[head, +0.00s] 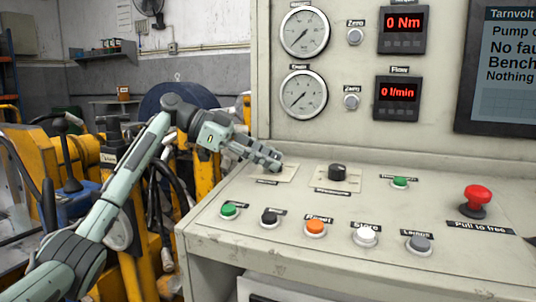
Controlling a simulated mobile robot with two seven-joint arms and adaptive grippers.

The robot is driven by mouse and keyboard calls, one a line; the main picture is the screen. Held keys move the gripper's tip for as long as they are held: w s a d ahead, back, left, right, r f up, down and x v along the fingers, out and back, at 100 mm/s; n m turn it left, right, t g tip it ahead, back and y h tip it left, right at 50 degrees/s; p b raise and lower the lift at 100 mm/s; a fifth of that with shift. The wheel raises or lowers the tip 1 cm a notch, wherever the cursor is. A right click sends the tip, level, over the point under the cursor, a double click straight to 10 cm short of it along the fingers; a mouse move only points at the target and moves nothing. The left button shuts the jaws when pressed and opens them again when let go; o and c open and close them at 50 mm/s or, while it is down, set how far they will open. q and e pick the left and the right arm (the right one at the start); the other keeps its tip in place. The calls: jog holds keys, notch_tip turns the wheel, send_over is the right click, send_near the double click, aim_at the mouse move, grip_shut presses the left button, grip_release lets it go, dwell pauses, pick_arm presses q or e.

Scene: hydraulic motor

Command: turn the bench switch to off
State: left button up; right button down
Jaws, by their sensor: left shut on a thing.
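The bench switch is the knob on the left plate (288,172) of the sloped console. My left gripper (274,164) is over this plate and shut on the knob, which it almost fully hides. I cannot tell which way the knob points, and the label under the plate is too small to read. A second black rotary knob (338,171) sits on its own plate to the right, clear of the gripper. My right gripper is not in view.
The console's front row holds a green button (229,210), a black one (270,216), an orange one (315,228), a white one (365,236) and a grey one (420,242). A red mushroom button (476,198) stands at the right. Gauges (304,33) and red displays rise behind.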

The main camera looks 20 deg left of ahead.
pick_arm(q)
jog(key=shift+w+m+g, duration=0.15)
jog(key=shift+m+g, duration=1.05)
jog(key=shift+g, duration=0.2)
jog(key=o, duration=1.2)
jog(key=shift+c, duration=0.2)
notch_tip(320, 180, up, 10)
